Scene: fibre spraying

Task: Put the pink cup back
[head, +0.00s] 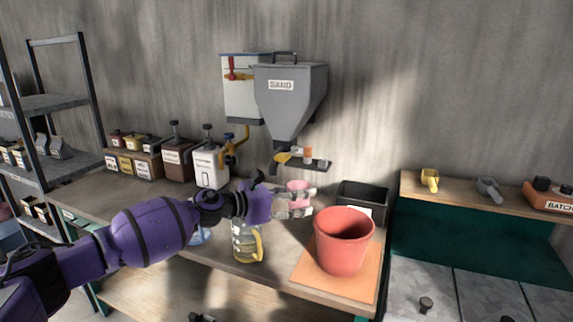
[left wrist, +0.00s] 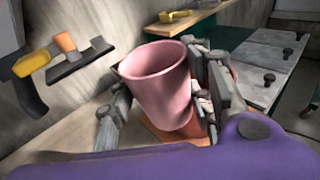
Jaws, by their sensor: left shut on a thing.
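The pink cup (head: 298,188) is held in my left gripper (head: 300,201), above the table and below the sand hopper (head: 289,100). In the left wrist view the pink cup (left wrist: 158,85) is slightly tilted, with its open rim toward the camera, and the fingers of my left gripper (left wrist: 165,98) close on both its sides. The inside that shows looks empty. My right gripper does not show.
A large red bucket (head: 342,240) stands on an orange mat (head: 307,268) to the right of the gripper. A dark bin (head: 361,197) sits behind it. A jug with a yellow handle (head: 246,243) stands in front, below my left wrist. Bottles and boxes line the back left.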

